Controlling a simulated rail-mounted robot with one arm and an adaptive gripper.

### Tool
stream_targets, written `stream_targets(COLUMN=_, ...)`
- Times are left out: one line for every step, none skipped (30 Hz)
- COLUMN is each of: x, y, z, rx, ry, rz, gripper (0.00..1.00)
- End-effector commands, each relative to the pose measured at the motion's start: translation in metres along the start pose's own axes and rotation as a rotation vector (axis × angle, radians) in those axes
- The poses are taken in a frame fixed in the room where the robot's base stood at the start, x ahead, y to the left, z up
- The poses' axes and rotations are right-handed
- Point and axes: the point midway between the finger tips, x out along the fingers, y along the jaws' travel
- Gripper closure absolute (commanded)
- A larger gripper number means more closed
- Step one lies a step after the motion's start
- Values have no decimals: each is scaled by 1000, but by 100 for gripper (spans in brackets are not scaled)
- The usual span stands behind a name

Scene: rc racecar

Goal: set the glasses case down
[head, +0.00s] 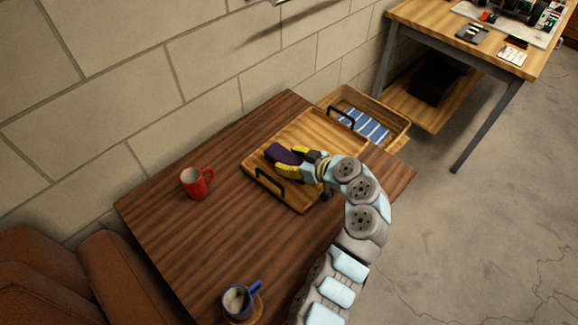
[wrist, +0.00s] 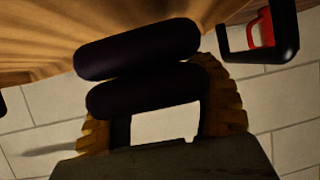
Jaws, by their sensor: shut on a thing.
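The glasses case (head: 283,153) is a dark purple, rounded case, in the head view over the wooden tray (head: 327,130) near its left end. My gripper (head: 295,163) has yellow fingers and is shut on the case. In the wrist view the case (wrist: 140,50) shows as two dark rounded bands across the front of the gripper (wrist: 158,105). The finger tips are partly hidden by it. I cannot tell whether the case touches the tray floor.
The tray has black handles and lies on a dark wooden table (head: 160,215). A red mug (head: 195,183) stands left of it, and a blue mug (head: 238,298) is at the front. A wooden crate (head: 400,125) with striped cloth adjoins the far side. The table's left middle is clear.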

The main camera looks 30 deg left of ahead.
Motion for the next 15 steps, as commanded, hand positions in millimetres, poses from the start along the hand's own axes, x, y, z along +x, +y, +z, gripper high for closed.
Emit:
stream_targets(x=2, y=1, z=2, rx=0, ry=-1, rz=-1, gripper=77)
stream_targets(x=4, y=1, z=3, rx=0, ry=-1, rz=-1, gripper=77)
stream_targets(x=7, y=2, z=9, rx=2, ry=-1, rz=-1, gripper=77)
stream_targets(x=9, y=1, z=13, rx=3, ry=-1, rz=-1, gripper=77)
stream_targets(x=11, y=1, z=17, rx=4, ry=-1, rz=-1, gripper=77)
stream_targets(x=13, y=2, z=23, rx=4, ry=-1, rz=0, gripper=77)
stream_targets(x=15, y=2, z=26, rx=3, ry=-1, rz=0, gripper=77)
stream_targets(x=16, y=2, z=28, rx=3, ry=-1, rz=0, gripper=77)
stream_targets(x=17, y=2, z=30, rx=3, ry=-1, rz=0, gripper=77)
stream_targets(x=17, y=2, z=31, rx=2, ry=-1, rz=1, gripper=77)
stream_targets(x=17, y=2, z=30, rx=2, ry=-1, rz=1, gripper=77)
stream_targets(x=17, y=2, z=30, rx=1, ry=0, rz=1, gripper=77)
stream_targets(x=16, y=2, z=30, rx=1, ry=0, rz=1, gripper=77)
stream_targets(x=16, y=2, z=29, rx=1, ry=0, rz=1, gripper=77)
stream_targets(x=16, y=2, z=29, rx=1, ry=0, rz=1, gripper=77)
